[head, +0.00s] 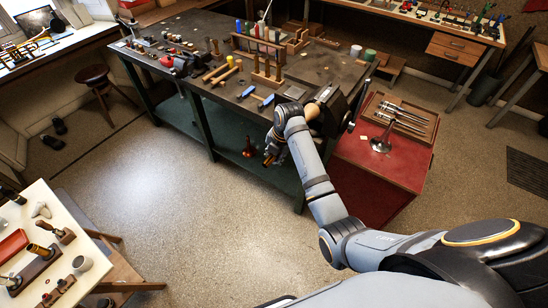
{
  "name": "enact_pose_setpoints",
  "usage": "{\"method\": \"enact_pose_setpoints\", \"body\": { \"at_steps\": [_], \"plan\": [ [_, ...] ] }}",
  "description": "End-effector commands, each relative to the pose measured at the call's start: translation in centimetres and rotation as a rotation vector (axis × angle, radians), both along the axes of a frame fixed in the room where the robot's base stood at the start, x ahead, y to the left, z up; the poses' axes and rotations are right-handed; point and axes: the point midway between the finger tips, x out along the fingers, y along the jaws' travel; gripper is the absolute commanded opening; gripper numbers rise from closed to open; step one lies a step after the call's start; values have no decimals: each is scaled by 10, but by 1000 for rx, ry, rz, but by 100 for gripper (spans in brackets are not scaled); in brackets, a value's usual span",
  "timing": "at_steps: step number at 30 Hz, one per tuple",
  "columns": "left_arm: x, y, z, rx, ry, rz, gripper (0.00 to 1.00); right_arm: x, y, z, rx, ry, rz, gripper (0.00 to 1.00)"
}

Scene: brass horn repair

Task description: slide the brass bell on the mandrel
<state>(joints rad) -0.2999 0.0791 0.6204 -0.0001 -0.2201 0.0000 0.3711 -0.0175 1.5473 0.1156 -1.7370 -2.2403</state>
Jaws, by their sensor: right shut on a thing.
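My right gripper (271,154) hangs in front of the bench's near side, over the floor. It is shut on a small brass-coloured thing, mostly hidden by the fingers; I cannot tell whether it is the bell. A flared metal bell shape (380,144) stands wide end down on the red cabinet, apart from the gripper. Several tapered metal rods (402,117) lie in a wooden tray there. Which thing is the mandrel is unclear. A dark upright fixture (356,107) stands at the bench's right end, with a tan rounded thing (321,122) partly behind my arm. My left gripper is out of view.
The dark workbench (205,92) holds mallets, a wooden rack (266,68) and blue-handled tools. The red cabinet (375,170) stands right of it. A cream table (70,240) with small tools is at lower left. The floor between is clear.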

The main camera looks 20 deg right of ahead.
Motion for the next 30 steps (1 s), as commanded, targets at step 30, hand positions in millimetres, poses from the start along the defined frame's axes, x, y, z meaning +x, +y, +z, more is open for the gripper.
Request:
{"method": "enact_pose_setpoints", "body": {
  "at_steps": [30],
  "plan": [
    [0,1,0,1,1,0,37,14,-19,1,0,-5,-4,0]
  ]
}}
